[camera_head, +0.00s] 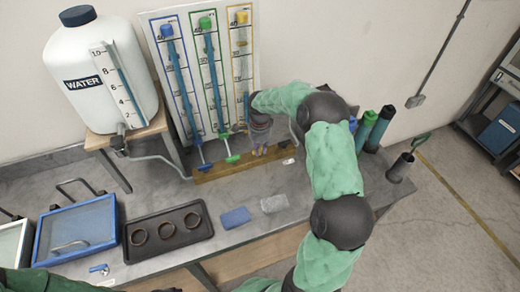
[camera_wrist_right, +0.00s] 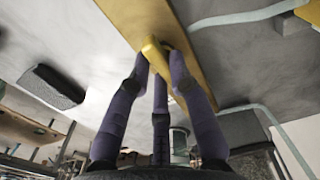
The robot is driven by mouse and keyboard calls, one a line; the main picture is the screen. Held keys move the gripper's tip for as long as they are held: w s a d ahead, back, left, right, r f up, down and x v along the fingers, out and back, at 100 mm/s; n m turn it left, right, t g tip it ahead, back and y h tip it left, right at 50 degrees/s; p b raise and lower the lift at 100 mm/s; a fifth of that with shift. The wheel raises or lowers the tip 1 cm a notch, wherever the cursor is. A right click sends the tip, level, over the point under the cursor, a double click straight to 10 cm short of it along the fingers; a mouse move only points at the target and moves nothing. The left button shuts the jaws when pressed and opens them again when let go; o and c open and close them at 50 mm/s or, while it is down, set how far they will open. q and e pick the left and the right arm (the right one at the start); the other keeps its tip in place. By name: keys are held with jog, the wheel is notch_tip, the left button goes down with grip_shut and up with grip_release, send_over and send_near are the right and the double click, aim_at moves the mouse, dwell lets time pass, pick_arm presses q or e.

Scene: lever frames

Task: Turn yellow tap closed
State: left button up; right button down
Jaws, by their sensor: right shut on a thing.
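The yellow tap (camera_wrist_right: 155,54) shows in the right wrist view at the wooden board (camera_wrist_right: 190,65). The fingers of my right gripper (camera_wrist_right: 160,75) are closed around its handle. In the head view my right gripper (camera_head: 260,135) reaches down at the right end of the board (camera_head: 215,173), below the yellow-framed gauge (camera_head: 241,50), and mostly hides the yellow tap. The blue tap (camera_head: 205,167) and green tap (camera_head: 232,158) stand to its left on the board. A green sleeve of my left arm shows at the bottom left; its gripper is out of view.
A white water tank (camera_head: 90,50) stands on a wooden stand at the left. A dark tray (camera_head: 140,250) with three rings, a blue sponge (camera_head: 235,217) and a grey sponge (camera_head: 274,203) lie in front of the board.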

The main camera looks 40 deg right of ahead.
jog(key=shift+m, duration=0.3)
jog(key=c, duration=1.1)
grip_release()
jog(key=shift+r, duration=0.1)
notch_tip(320, 180, up, 12)
jog(key=shift+f, duration=0.1)
